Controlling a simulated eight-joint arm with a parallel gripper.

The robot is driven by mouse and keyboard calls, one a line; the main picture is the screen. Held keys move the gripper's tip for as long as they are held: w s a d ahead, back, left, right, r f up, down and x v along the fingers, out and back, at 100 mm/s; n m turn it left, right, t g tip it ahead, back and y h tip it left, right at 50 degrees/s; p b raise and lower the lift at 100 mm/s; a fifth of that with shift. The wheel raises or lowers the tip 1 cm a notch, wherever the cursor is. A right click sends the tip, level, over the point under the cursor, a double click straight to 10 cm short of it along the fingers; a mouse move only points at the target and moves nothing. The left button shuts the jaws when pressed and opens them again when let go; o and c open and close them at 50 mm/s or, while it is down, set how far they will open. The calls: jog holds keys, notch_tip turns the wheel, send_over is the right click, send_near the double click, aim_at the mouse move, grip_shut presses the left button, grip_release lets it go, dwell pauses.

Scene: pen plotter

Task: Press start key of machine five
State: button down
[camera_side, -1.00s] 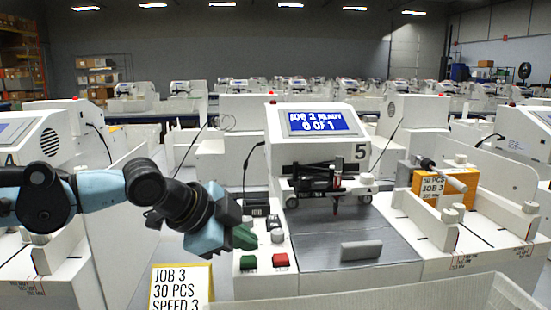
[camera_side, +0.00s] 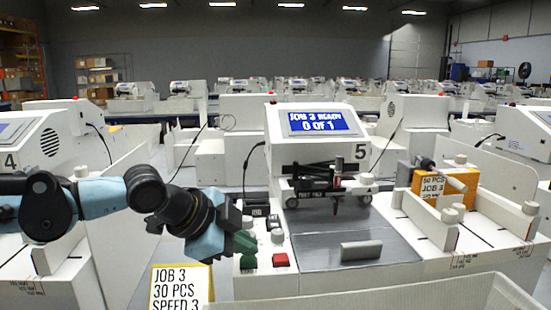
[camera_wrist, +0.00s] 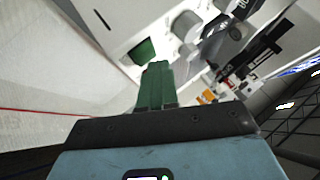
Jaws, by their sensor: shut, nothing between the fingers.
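Machine five (camera_side: 290,152) is a white plotter marked 5, and its screen (camera_side: 318,123) reads "JOB 3 READY 0 OF 1". A green key (camera_side: 248,263) and a red key (camera_side: 281,260) sit at the left of its front panel. My gripper (camera_side: 246,243) has green fingers, shut and empty, tips just above the green key and partly in front of its back edge. In the wrist view the fingers (camera_wrist: 157,85) point at the green key (camera_wrist: 144,50), which shows just past their tips. I cannot tell whether they touch.
A pen carriage (camera_side: 337,180) hangs over the grey bed (camera_side: 330,243). A job card (camera_side: 180,287) stands in front at the left. A pale bin (camera_side: 400,295) lies along the front. An orange box (camera_side: 440,184) is at the right.

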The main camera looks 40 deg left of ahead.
aim_at(244, 261)
jog(key=shift+f, duration=0.4)
dwell(0.4)
jog(key=shift+r, duration=0.85)
jog(key=shift+r, duration=2.5)
jog(key=s+a+f+n+g, duration=0.1)
jog(key=s+a+f+n, duration=0.2)
jog(key=f, duration=0.4)
jog(key=s+a+f+n+g+y, duration=0.1)
jog(key=s+a+f+n, duration=0.2)
jog(key=a+f+n, duration=0.3)
jog(key=shift+f+n, duration=0.35)
jog(key=shift+n, duration=0.55)
